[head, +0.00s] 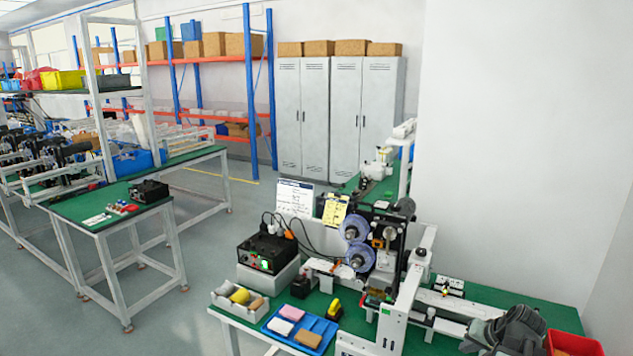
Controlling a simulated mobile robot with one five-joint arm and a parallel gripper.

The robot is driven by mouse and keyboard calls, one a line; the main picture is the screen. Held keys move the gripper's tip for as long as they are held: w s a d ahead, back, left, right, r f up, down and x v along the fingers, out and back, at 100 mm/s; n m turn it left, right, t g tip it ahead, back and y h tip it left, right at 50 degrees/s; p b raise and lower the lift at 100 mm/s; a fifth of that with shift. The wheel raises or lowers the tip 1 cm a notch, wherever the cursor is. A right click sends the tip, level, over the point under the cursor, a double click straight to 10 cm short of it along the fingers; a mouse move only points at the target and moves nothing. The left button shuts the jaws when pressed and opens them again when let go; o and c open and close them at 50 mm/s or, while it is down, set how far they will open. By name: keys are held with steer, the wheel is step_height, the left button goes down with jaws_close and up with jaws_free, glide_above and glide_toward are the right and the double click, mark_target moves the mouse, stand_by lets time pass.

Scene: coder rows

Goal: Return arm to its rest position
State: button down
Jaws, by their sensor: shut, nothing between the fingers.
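My arm and gripper do not show clearly anywhere in the head view. A green-topped workbench (233,313) with a coding machine fills the lower right. The machine has two bluish reels (356,228) and a white frame (405,300) in front. A dark grey bundled shape (510,328), which looks like gloves, lies at the bench's right end. A black box (267,252) with a green light stands on a pale base left of the reels.
A blue tray (302,325) with sponge-like blocks and a white bin (240,300) sit at the bench's front. A red bin (572,343) is at the lower right corner. Another green bench (105,200) stands left, with clear floor between. Grey lockers (340,115) and a wall are behind.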

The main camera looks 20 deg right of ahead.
steer(key=w+a+f+n+g, duration=0.1)
steer(key=w+a, duration=0.2)
steer(key=a, duration=0.4)
steer(key=w+a+f+n+g+y, duration=0.1)
steer(key=w+a+n, duration=0.15)
steer(key=a, duration=0.45)
steer(key=w+a+f+n+g, duration=0.1)
steer(key=w+a, duration=0.2)
steer(key=a, duration=0.3)
steer(key=s+a+n+g+h, duration=0.1)
steer(key=a+n+g, duration=0.2)
steer(key=a, duration=2)
steer(key=shift+a+f+n, duration=0.2)
steer(key=shift+f+n, duration=0.15)
steer(key=shift+n, duration=0.4)
